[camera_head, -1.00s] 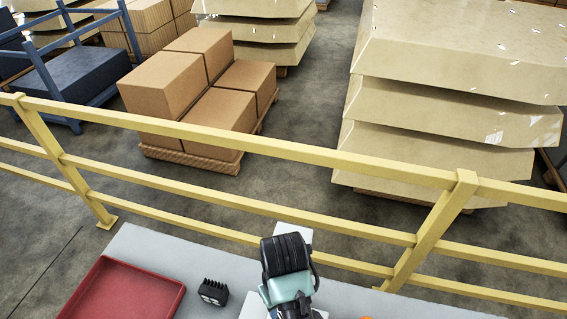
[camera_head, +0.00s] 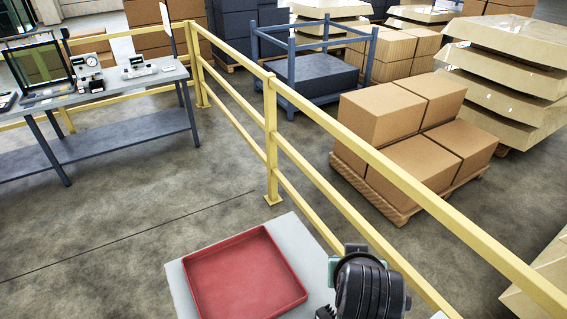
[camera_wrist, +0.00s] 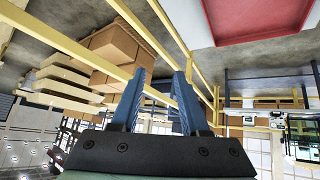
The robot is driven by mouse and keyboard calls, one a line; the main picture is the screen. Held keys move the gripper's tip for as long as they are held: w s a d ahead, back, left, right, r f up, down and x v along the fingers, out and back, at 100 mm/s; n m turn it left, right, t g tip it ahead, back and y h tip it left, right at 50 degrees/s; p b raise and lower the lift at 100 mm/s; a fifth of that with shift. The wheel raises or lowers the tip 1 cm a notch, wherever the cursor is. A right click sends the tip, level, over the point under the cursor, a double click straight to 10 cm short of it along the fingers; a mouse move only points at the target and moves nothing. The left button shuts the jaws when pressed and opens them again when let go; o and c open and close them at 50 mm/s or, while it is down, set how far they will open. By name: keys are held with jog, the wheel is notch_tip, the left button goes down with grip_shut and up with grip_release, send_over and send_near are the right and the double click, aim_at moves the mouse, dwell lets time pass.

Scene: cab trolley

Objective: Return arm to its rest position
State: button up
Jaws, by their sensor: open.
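My gripper (camera_wrist: 160,100) shows in the wrist view with its two blue fingers apart and nothing between them. The wrist view is upside down, with the floor and the red tray (camera_wrist: 262,22) at its top. In the head view my arm rises at the bottom right, and its fingers are not visible there. The red tray (camera_head: 246,275) lies on a light grey top (camera_head: 178,285), to the left of my arm. It looks empty. My arm hides part of the grey top and what stands on it.
A yellow railing (camera_head: 270,140) runs behind and to the right of the tray, close to my arm. Beyond it stand a pallet of cardboard boxes (camera_head: 385,110) and a blue rack (camera_head: 320,75). A grey workbench (camera_head: 120,85) with instruments stands at far left. Open floor (camera_head: 130,220) lies between.

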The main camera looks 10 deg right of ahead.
jog(key=w+a+r+n+t+y+b, duration=0.1)
jog(key=w+a+r+t+y, duration=0.15)
jog(key=a+r+t, duration=0.75)
jog(key=w+a+r+n+y, duration=0.1)
jog(key=w+a+r, duration=0.4)
jog(key=r, duration=1.2)
jog(key=s+a+r+t+b, duration=0.1)
jog(key=s+r+t+b, duration=0.4)
jog(key=s+r+t, duration=0.4)
jog(key=s+r+h, duration=0.1)
jog(key=s+r, duration=0.5)
jog(key=r, duration=0.1)
jog(key=shift+r+t+b, duration=0.3)
jog(key=shift+d, duration=0.1)
